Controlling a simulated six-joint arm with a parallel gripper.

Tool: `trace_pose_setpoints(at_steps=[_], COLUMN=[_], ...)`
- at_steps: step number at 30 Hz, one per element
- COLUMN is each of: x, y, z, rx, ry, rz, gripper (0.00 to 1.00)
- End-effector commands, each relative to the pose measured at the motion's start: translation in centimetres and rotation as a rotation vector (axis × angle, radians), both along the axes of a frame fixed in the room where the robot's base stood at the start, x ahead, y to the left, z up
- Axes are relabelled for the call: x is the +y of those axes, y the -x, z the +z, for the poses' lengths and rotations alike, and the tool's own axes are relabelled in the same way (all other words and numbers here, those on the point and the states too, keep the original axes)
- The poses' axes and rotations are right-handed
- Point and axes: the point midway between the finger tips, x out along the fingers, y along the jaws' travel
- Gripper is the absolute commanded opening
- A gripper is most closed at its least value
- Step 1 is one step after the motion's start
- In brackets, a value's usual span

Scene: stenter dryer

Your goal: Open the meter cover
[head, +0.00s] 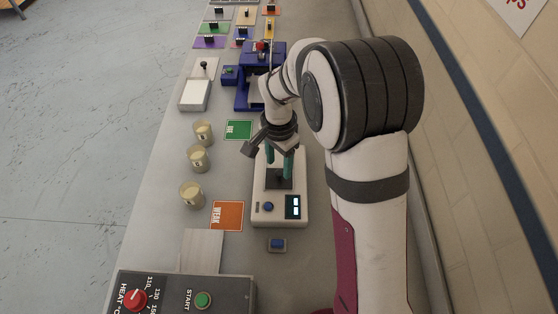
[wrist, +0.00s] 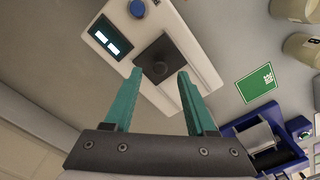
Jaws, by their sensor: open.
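The meter (head: 290,216) is a white box with a lit display (head: 293,206) and a blue knob (head: 268,206); it also shows in the wrist view (wrist: 128,28). A dark square cover (head: 279,184) with a round black knob (wrist: 158,70) lies flat on the meter's top, apparently shut. My gripper (head: 279,168) is over the cover, pointing down. In the wrist view its two teal fingers (wrist: 159,75) are spread apart, with the black knob between their tips in the picture. Nothing is held. I cannot tell the height gap between tips and knob.
A green card (head: 238,130), an orange card (head: 227,215) and several cream cups (head: 192,195) lie left of the meter. A blue machine (head: 247,92) stands behind it. A small blue button (head: 277,244) and a grey control box (head: 235,291) are in front. The wall is at right.

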Motion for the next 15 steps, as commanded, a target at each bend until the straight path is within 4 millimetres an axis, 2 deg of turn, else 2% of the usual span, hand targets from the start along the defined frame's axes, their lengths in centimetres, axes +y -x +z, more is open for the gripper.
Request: trace_pose_setpoints(at_steps=[3,6,14,15], x=[0.0,0.0,0.0,0.0], y=[0.0,0.0,0.0,0.0], z=[-1.7,-2.4,-2.6,-2.6], rx=[0.002,0.002,0.0,0.0], ry=[0.001,0.001,0.0,0.0], rz=[0.001,0.0,0.001,0.001], gripper=[0.56,0.56,0.56,0.53])
